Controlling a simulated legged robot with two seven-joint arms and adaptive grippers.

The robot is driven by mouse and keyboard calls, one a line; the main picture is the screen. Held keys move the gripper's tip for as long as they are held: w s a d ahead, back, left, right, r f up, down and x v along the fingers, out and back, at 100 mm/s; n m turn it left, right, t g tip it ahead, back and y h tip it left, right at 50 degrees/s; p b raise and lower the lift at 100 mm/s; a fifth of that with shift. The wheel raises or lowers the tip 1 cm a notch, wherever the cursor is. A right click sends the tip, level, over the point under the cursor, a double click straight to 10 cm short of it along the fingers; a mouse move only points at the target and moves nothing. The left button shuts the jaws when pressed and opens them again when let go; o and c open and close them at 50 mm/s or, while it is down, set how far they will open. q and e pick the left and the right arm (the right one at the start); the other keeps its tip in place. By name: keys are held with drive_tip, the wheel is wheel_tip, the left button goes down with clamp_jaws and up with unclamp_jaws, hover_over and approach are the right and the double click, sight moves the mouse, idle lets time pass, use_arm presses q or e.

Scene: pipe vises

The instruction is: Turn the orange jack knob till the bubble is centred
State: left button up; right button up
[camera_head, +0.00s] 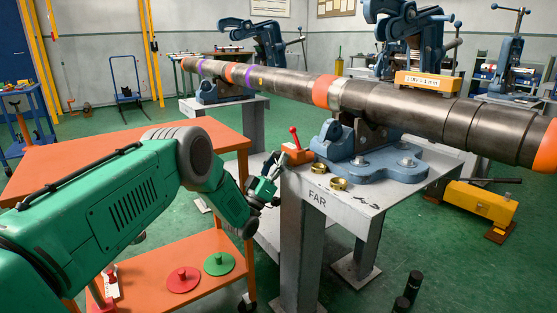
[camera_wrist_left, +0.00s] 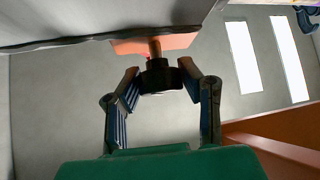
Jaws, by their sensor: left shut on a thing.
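An orange jack (camera_head: 297,157) with a red lever sits at the left edge of the grey stand marked FAR, beside a blue pipe vise (camera_head: 368,158). My left gripper (camera_head: 272,178) is beside this edge, below the jack. In the left wrist view its two fingers (camera_wrist_left: 160,73) are shut on the dark jack knob (camera_wrist_left: 157,82), one on each side. An orange-brown stem (camera_wrist_left: 155,47) joins the knob to an orange part above. A yellow level (camera_head: 427,82) marked 1 DIV = 1 mm is by the pipe; I cannot make out its bubble. My right gripper is not in view.
A long dark pipe (camera_head: 390,104) with orange and purple bands spans the scene.

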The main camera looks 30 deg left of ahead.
use_arm(q)
drive_tip(key=shift+f, duration=0.45)
drive_tip(key=shift+c, duration=0.2)
drive_tip(key=o, duration=1.2)
drive_tip(key=shift+f, duration=0.1)
drive_tip(key=shift+a+r, duration=0.1)
drive_tip(key=shift+r, duration=0.15)
drive_tip(key=v, duration=1.2)
drive_tip(key=shift+f, duration=0.15)
